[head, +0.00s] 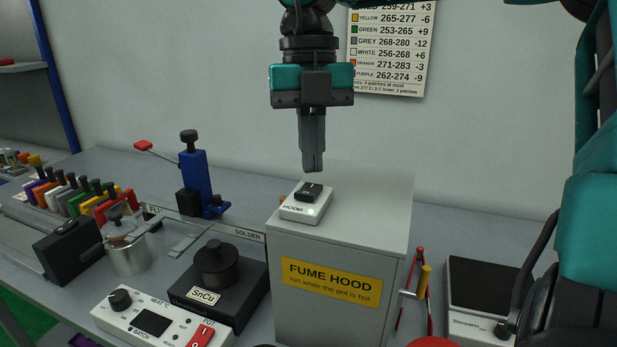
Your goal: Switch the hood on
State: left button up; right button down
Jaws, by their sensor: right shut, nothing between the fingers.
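The fume hood (340,309) is a grey box with a yellow label, standing on the bench at the centre. On its top lies a small white switch box (293,212) marked HOOD, with a black rocker (309,192) and a small pale lamp (312,211). I cannot tell for sure whether the lamp is lit. My right gripper (312,169) points straight down with its fingers shut and empty. Its tips appear just above the rocker in the picture, with a small gap between them. My left gripper is not in view.
A solder pot (217,264), a white control box (153,322) with a red switch, a metal can (128,254) and a blue press (194,179) stand left of the hood. A scale (483,287) stands right. A chart (392,50) hangs behind.

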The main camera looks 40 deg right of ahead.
aim_at(311, 185)
notch_tip(311, 185, up, 5)
jog(key=p, duration=0.4)
jog(key=shift+r, duration=0.1)
dwell(0.4)
